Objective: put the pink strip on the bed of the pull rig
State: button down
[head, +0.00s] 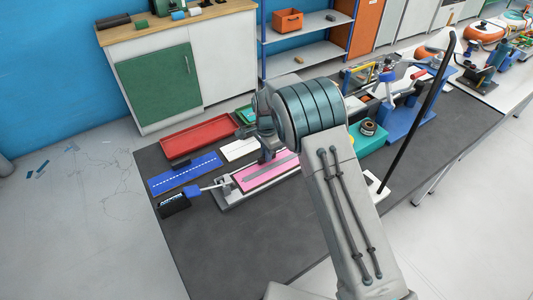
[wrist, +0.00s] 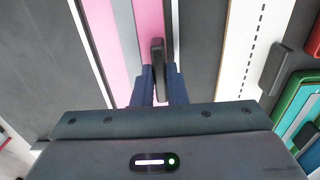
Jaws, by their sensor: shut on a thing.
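The pink strip (head: 262,174) has a grey band along it and lies along the pull rig's pale metal bed (head: 232,202) in the head view. I cannot tell whether it rests on the bed or is just above it. In the wrist view the strip (wrist: 151,18) runs away from my gripper (wrist: 158,72). My gripper's blue fingers are shut on a dark upright tab at the strip's right edge. In the head view, my gripper (head: 266,155) is at the strip's far edge, partly hidden by my wrist. The rig's blue handle (head: 192,191) is at its left end.
A black display box (head: 173,204) sits left of the rig. A blue strip (head: 184,173), a red tray (head: 198,137) and a white strip (head: 240,149) lie behind. A teal block with a tape roll (head: 368,128) is to the right. The dark table is bare in front.

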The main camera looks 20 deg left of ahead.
jog(key=c, duration=1.5)
grip_release()
jog(key=shift+f, duration=0.15)
jog(key=shift+o, duration=0.2)
notch_tip(320, 180, up, 12)
jog(key=p, duration=0.6)
jog(key=shift+r, duration=0.2)
jog(key=s+d+r+n+t+y, duration=0.15)
jog(key=s+d+r, duration=0.25)
jog(key=d+r, duration=0.65)
jog(key=s+d+r+n+t, duration=0.15)
jog(key=s+d+r, duration=0.35)
jog(key=d+r, duration=0.55)
jog(key=s+d+n, duration=0.2)
jog(key=s+d, duration=0.4)
jog(key=s, duration=0.3)
jog(key=s+d+n+t+h, duration=0.1)
jog(key=s+d+n, duration=0.2)
jog(key=s+d, duration=0.4)
jog(key=s, duration=0.2)
jog(key=shift+s+d+f, duration=0.15)
jog(key=shift+s+d, duration=0.1)
jog(key=shift+s, duration=0.1)
